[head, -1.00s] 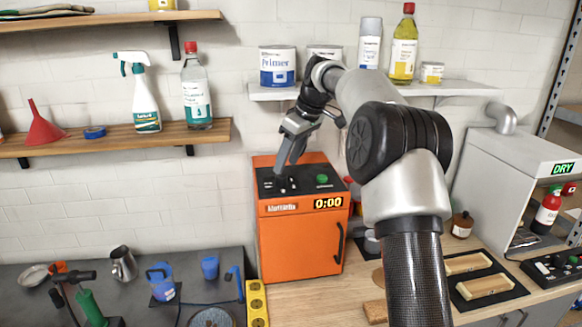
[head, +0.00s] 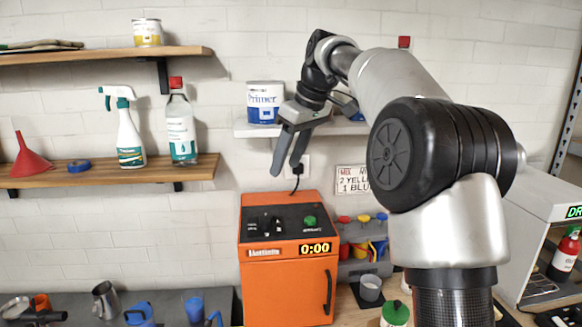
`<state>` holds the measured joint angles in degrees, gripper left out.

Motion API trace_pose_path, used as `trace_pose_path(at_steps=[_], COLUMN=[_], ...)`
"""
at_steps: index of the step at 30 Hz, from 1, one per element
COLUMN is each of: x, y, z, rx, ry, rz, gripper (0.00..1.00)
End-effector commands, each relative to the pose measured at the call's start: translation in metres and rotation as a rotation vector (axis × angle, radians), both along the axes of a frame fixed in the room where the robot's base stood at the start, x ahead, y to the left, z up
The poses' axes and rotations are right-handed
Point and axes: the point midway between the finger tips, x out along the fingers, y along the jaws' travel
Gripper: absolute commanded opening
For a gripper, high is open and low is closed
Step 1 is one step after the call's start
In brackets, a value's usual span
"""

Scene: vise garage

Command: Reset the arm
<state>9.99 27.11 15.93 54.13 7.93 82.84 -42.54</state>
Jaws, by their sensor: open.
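My gripper (head: 284,172) hangs above the orange machine in the head view, fingers pointing down. Its two fingers are apart with nothing between them. It is clear of the machine's top. The orange machine (head: 288,285) stands on the counter, with a black sloped panel, a black knob (head: 268,226), a green button (head: 310,221) and a display reading 0:00 (head: 314,248). Its front door with a dark handle looks shut. My arm is raised and bent, and hides much of the right side.
A shelf behind my gripper holds a Primer can (head: 264,103). Left shelves hold a spray bottle (head: 129,135), a clear bottle (head: 181,128) and a red funnel (head: 29,160). A grey rack with coloured scoops (head: 362,240) is right of the machine. A grey drying unit (head: 530,220) stands at right.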

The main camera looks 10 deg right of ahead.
Motion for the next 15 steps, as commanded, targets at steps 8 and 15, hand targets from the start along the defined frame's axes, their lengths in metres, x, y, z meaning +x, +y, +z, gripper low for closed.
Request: trace_pose_path(at_steps=[8, 15], x=[-0.002, -0.014], y=[0.001, 0.003], z=[0.002, 0.007], rx=[0.000, -0.014], ry=[0.001, -0.001], rz=[0.000, -0.025], gripper=[0.46, 0.46])
